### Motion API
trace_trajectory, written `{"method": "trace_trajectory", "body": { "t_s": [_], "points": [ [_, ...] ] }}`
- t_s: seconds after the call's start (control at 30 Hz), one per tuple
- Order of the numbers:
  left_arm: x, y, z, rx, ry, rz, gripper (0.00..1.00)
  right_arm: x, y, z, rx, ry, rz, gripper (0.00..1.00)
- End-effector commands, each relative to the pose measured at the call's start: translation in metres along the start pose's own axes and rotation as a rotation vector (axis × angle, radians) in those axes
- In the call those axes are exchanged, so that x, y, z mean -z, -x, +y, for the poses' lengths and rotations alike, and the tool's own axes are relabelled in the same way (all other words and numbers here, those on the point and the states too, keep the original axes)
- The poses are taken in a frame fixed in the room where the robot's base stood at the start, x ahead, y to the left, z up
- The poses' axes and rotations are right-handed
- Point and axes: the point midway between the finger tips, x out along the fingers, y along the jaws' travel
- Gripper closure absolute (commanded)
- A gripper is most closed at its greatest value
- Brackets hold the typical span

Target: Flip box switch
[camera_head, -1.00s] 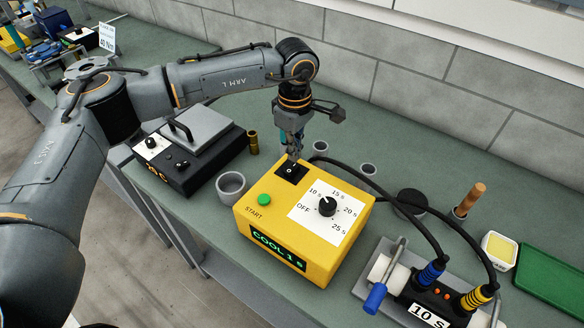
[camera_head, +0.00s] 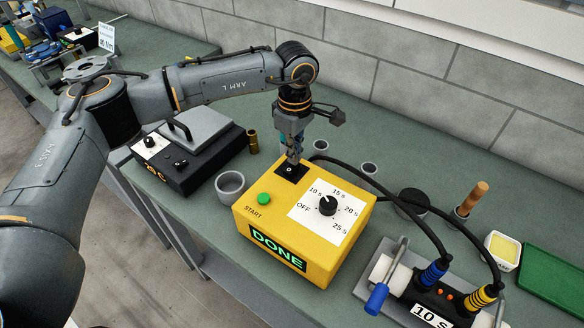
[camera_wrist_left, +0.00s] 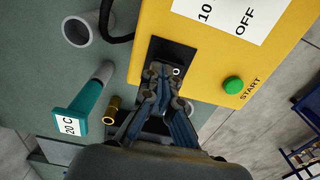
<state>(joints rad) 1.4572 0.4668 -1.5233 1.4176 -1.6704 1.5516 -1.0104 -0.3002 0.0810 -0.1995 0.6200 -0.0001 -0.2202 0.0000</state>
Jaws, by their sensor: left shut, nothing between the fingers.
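The yellow box (camera_head: 328,258) stands on the bench with a lit display (camera_head: 277,249) reading DONE. Its black switch plate (camera_head: 286,173) is at the back left corner of the top; it also shows in the left wrist view (camera_wrist_left: 155,47). A green START button (camera_head: 264,199) and a black dial (camera_head: 327,205) with time marks are on the top. My left gripper (camera_head: 292,160) points down at the switch plate, shut and empty, its fingertips (camera_wrist_left: 160,70) at or just above the plate. The fingers partly hide the switch. My right gripper is not in view.
Left of the box are a grey cup (camera_head: 230,186) and a black device (camera_head: 190,165) with a grey lid. Cables run from behind the box to a clamp unit (camera_head: 437,296) at the right. A teal tool (camera_wrist_left: 85,110) labelled 20 C shows in the wrist view.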

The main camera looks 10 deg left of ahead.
Motion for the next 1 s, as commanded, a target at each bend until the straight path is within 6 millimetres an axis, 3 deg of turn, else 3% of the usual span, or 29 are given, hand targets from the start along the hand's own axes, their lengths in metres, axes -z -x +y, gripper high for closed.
{"method": "trace_trajectory", "body": {
  "t_s": [1.0],
  "points": [
    [0.000,-0.014,-0.001,0.003,-0.001,0.000,1.00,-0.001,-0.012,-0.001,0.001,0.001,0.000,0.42]
  ]
}}
